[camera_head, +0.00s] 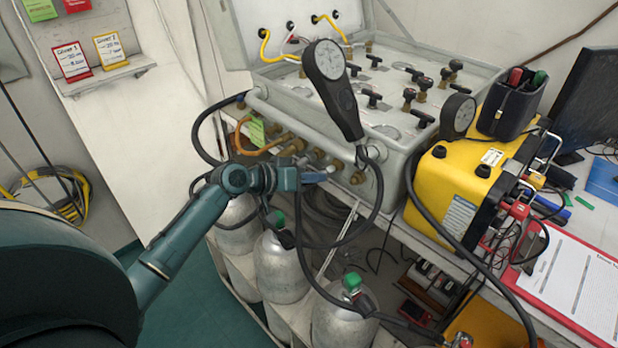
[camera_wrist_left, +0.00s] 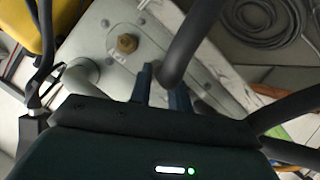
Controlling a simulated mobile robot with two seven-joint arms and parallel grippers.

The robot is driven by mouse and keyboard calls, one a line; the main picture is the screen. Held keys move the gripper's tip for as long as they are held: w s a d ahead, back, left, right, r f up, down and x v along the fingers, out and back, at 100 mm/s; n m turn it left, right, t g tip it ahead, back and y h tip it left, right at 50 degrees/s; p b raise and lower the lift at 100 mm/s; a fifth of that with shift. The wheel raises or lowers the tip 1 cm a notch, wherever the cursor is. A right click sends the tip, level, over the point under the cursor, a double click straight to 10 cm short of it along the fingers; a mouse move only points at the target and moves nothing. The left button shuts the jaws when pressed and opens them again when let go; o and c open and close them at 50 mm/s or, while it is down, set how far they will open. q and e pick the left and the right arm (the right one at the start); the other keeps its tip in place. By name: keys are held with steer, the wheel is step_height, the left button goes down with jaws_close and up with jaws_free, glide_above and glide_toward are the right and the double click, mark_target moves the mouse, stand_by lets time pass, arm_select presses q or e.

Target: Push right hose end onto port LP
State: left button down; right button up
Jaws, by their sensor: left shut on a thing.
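My left gripper (camera_head: 314,177) is at the front face of the grey air panel (camera_head: 405,145), beside its row of brass fittings. In the left wrist view the fingers (camera_wrist_left: 165,88) are closed around a dark grey hose end (camera_wrist_left: 178,66). A bare brass port (camera_wrist_left: 127,43) shows in the wrist view, apart from the held hose; in the head view a brass fitting (camera_head: 357,177) sits at the right of the row. I cannot read any port label, so I cannot tell which is LP. The hose tip is partly hidden. My right gripper is not in view.
A black handheld gauge (camera_head: 328,62) stands in front of the panel, its hose hanging near the fittings. A yellow case (camera_head: 455,185) stands to the right. Silver cylinders (camera_head: 278,265) stand below. Several black hoses loop close to my gripper.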

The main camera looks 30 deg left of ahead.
arm_select(q)
steer(key=shift+w+d+r, duration=0.1)
steer(key=shift+w+r, duration=0.15)
stand_by(0.4)
steer(key=c, duration=1.7)
jaws_free()
steer(key=shift+o, duration=1.3)
steer(key=shift+w+d+f, duration=0.1)
steer(key=shift+w+f, duration=0.05)
steer(key=shift+w, duration=0.05)
steer(key=shift+o, duration=1)
steer(key=shift+s, duration=0.1)
steer(key=shift+f, duration=0.1)
